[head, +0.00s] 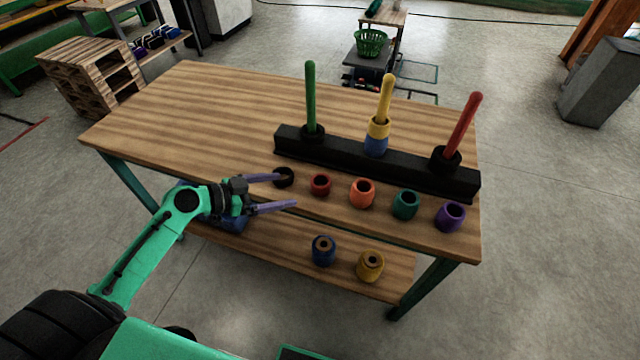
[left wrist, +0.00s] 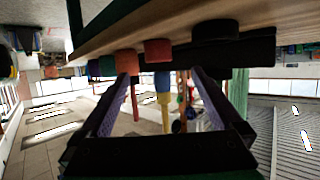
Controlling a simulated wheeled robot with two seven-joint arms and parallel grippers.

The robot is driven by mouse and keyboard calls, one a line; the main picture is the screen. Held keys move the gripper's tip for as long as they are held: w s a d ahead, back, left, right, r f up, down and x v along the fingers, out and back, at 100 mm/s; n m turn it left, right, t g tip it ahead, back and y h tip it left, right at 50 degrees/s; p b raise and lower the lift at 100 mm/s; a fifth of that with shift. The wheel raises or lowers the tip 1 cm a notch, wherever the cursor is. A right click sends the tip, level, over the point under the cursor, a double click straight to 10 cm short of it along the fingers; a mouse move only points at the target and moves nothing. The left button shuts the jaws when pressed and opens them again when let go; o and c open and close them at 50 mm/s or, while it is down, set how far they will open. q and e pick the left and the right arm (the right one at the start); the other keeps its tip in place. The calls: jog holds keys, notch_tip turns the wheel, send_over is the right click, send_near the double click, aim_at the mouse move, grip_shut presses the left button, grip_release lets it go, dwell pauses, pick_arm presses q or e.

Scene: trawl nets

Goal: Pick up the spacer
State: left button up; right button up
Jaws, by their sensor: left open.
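Several ring-shaped spacers stand in a row along the table's front edge: black (head: 284,177), red (head: 320,184), orange (head: 362,193), green (head: 405,204) and purple (head: 450,217). The task does not say which one is meant. My left gripper (head: 288,190) is open and empty. Its purple fingers point right, close to the black spacer at the front edge; I cannot tell if they touch it. The left wrist view is upside down, with the black spacer (left wrist: 215,29), red spacer (left wrist: 158,50) and orange spacer (left wrist: 127,62) beyond the open fingers (left wrist: 158,74). My right gripper is not in view.
Behind the row, a black base (head: 370,163) carries green (head: 310,95), yellow (head: 386,95) and red (head: 466,125) pegs. Yellow and blue spacers (head: 377,135) sit on the yellow peg. The lower shelf holds blue (head: 323,249) and yellow (head: 370,265) spacers. The table's left half (head: 190,110) is clear.

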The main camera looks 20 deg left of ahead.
aim_at(321, 184)
pick_arm(q)
jog(key=p+x, duration=0.3)
jog(key=x, duration=0.9)
jog(key=shift+w+d, duration=0.15)
jog(key=shift+d, duration=0.25)
jog(key=shift+w, duration=0.1)
jog(key=c, duration=1.4)
notch_tip(321, 184, up, 20)
